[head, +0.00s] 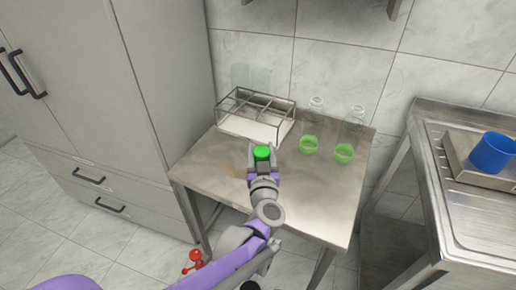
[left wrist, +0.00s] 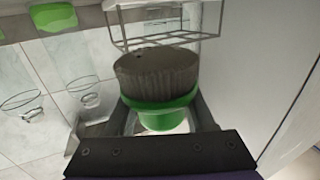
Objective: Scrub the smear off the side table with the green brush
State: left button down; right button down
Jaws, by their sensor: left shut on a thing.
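My left gripper (head: 262,158) is over the side table (head: 305,190), near its middle, in the head view. It is shut on the green brush (head: 262,152). In the left wrist view the green brush (left wrist: 160,112) sits between the fingers, its grey bristles facing away from the palm. I cannot tell whether the bristles touch the tabletop. A faint brownish smear (head: 233,169) shows on the table just left of the gripper; part of it may be hidden by the gripper. My right gripper is not in view.
A wire rack (head: 256,115) with clear glassware stands at the table's back left. Two flasks with green contents (head: 308,145) (head: 343,152) stand to the right. A grey cabinet (head: 160,90) is on the left, a steel sink unit (head: 440,200) with a blue cup (head: 492,153) on the right.

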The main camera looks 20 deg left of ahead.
pick_arm(q)
jog(key=shift+s+r, duration=0.1)
jog(key=shift+r, duration=0.7)
jog(key=shift+a+r+p, duration=0.15)
jog(key=shift+r+p, duration=0.05)
jog(key=shift+p, duration=0.2)
jog(key=shift+a, duration=0.1)
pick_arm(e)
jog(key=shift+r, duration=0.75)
